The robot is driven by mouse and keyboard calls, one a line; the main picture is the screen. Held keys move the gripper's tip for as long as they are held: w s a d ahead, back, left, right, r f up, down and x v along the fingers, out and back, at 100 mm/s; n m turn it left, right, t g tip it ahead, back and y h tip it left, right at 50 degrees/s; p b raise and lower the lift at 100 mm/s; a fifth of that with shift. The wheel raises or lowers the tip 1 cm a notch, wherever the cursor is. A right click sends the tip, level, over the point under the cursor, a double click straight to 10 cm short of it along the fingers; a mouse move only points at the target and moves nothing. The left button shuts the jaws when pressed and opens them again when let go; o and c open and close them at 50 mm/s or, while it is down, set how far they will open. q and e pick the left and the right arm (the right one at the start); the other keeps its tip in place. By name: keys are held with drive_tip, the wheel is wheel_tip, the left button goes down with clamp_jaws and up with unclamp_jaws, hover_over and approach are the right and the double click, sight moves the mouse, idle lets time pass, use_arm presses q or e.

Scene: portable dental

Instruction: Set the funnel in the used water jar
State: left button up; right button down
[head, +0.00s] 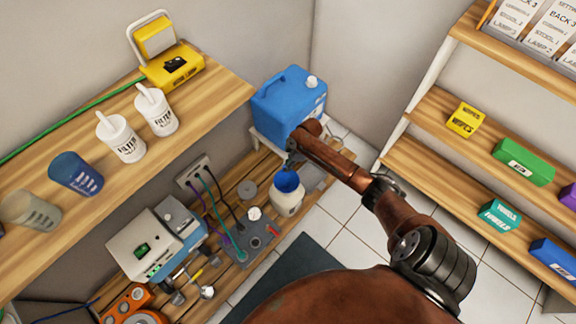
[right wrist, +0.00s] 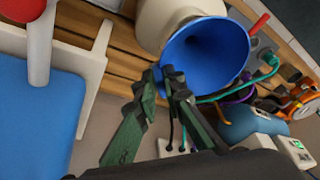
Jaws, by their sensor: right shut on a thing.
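The blue funnel (head: 288,181) is wide end up over the cream used water jar (head: 287,203) on the low wooden bench. My right gripper (head: 292,162) is at the funnel's rim, on the side toward the blue jerry can. In the right wrist view, my gripper's green fingers (right wrist: 172,80) are shut on the rim of the funnel (right wrist: 208,62), with the cream jar (right wrist: 172,18) right behind it. The funnel's spout is hidden, so I cannot tell how deep it sits in the jar's mouth. My left gripper is not in view.
A blue jerry can (head: 287,100) stands close to my right gripper, on a white stand. A grey unit (head: 247,245) with hoses and a white machine (head: 150,243) are left of the jar. A wooden shelf (head: 215,85) overhangs at left. Tiled floor (head: 325,215) is clear at right.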

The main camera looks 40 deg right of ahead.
drive_tip(key=shift+f, duration=0.6)
drive_tip(key=c, duration=2)
unclamp_jaws()
drive_tip(key=shift+o, duration=0.2)
drive_tip(key=v, duration=1.2)
